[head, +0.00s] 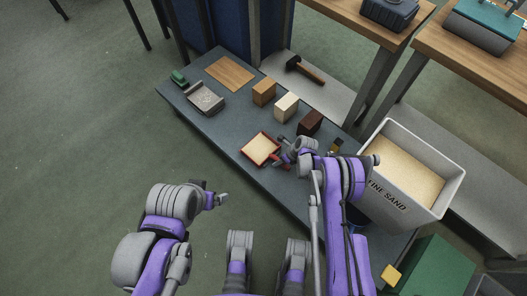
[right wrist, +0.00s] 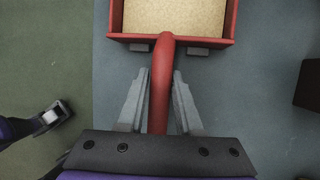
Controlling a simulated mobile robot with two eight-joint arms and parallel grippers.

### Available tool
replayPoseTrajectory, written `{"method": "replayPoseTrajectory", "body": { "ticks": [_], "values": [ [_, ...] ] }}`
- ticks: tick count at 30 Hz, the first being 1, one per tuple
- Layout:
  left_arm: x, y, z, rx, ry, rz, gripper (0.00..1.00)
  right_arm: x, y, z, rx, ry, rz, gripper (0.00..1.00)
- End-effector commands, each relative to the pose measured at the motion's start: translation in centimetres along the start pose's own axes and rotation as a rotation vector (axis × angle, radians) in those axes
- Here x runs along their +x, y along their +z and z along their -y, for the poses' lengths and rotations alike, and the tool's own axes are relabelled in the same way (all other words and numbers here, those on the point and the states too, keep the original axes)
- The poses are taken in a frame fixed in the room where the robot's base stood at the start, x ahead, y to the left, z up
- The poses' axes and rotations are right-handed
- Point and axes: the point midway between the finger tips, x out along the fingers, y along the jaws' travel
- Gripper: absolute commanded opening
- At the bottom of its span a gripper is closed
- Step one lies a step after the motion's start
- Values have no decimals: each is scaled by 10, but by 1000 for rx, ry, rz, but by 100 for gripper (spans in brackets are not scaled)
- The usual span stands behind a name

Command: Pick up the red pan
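The red pan (head: 244,152) is a square tray with sand-coloured contents, lying on the low grey-blue table. In the right wrist view its red wall (right wrist: 120,38) is at the top and its handle (right wrist: 160,75) runs down toward my gripper. My right gripper (head: 285,151) is at the handle side of the pan. Its fingers (right wrist: 159,100) stand open on either side of the handle, with narrow gaps showing. My left gripper (head: 220,198) is off the table's front edge, far from the pan; its finger opening is too small to judge.
The table (head: 215,125) also holds a wooden board (head: 230,73), a grey metal tray (head: 205,98), a green item (head: 178,78) and three bricks, the dark one (head: 310,122) nearest my right arm. A fine sand bin (head: 450,190) stands at right. A hammer (head: 305,69) lies behind.

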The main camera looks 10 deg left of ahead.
Motion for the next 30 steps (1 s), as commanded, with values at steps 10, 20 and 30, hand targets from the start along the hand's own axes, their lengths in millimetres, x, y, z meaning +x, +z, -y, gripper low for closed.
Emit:
{"method": "replayPoseTrajectory", "body": {
  "ticks": [10,20,30],
  "values": [
    [0,0,0,0,0,0,97,0,0,0,0,0,1,0],
    [-3,-1,0,0,0,-1,97,-13,5,-2,0,0,1,0],
    [-18,-5,0,0,0,-6,97,-73,30,-16,0,0,1,0]
  ]
}}
